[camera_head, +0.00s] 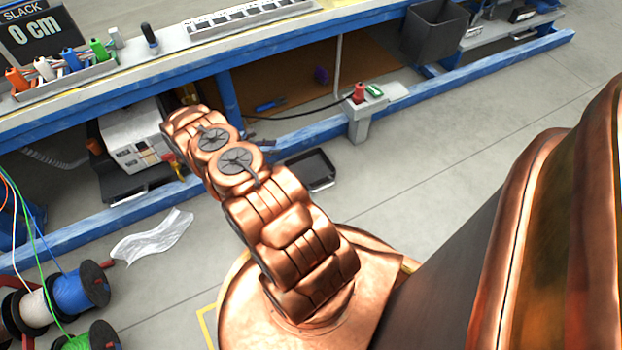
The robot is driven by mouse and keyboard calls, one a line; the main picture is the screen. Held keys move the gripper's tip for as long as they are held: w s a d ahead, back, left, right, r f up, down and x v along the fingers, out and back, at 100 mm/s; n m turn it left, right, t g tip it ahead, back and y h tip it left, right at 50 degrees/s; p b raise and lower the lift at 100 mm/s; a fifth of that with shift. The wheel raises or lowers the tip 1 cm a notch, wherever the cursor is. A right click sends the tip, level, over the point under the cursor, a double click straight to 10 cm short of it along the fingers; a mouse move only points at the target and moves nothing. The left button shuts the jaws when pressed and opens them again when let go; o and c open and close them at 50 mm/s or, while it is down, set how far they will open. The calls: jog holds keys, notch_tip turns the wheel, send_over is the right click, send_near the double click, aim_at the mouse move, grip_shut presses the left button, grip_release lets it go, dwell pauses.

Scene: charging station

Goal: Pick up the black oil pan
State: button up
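The black oil pan (311,168) is a shallow, dark rectangular tray. It lies on the grey floor just right of my copper-coloured arm, in front of the blue bench rail. Part of its left side is close to or behind my arm in this view. My arm rises from the base and reaches up and left. Small dark parts (259,142) beside the arm, up and left of the pan, may belong to my gripper. The arm hides most of that area, so I cannot tell its opening. Nothing is seen holding the pan.
A blue-framed workbench (180,68) runs along the back, with a white machine (136,135) beneath. A clear crumpled sheet (152,236) and cable spools (78,290) lie left. Floor right of the pan is clear.

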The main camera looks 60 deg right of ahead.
jog(key=b, duration=0.1)
send_near(296, 157)
jog(key=shift+s+d+f+n, duration=0.1)
jog(key=shift+s+d+n, duration=0.1)
jog(key=shift+d, duration=0.25)
jog(key=shift+s+d+n, duration=0.2)
jog(key=shift+s+d, duration=0.05)
jog(key=shift+d, duration=0.25)
jog(key=shift+b+x, duration=0.8)
jog(key=shift+x, duration=0.75)
jog(key=s+d+f+b, duration=0.2)
jog(key=shift+d+f+b, duration=0.15)
jog(key=shift+f+b, duration=0.05)
jog(key=shift+b, duration=0.1)
jog(key=shift+s+d+f, duration=0.1)
jog(key=shift+s+d, duration=0.2)
jog(key=shift+d, duration=0.15)
grip_shut()
